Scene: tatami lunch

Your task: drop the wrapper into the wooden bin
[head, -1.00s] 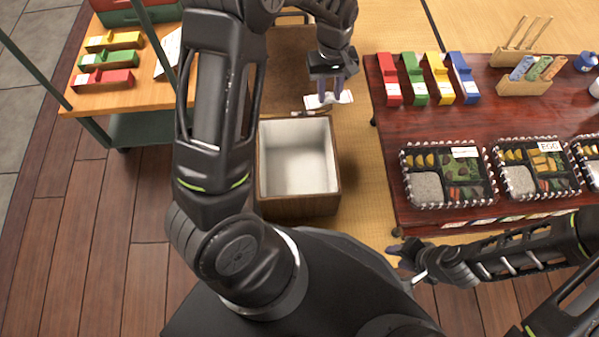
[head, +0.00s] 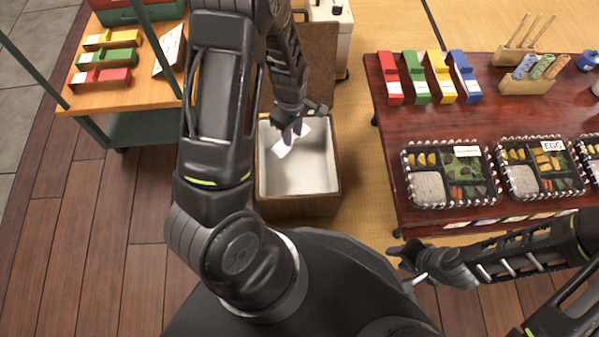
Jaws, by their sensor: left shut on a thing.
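The wooden bin (head: 300,205) stands open on the floor left of the low table, with a white inside. My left gripper (head: 293,132) is over the bin's opening, near its back left part. It is shut on the white wrapper (head: 285,146), which hangs tilted below the fingers over the opening. I cannot tell how far above the bin's bottom it is. My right gripper (head: 408,256) is at the front edge of the low table, away from the bin; its fingers are too small and dark to read.
The low red-brown table (head: 385,135) at right bears colored blocks (head: 428,78), bento boxes (head: 450,175) and a wooden holder (head: 528,85). A wooden-topped cart (head: 120,95) with more blocks stands at left.

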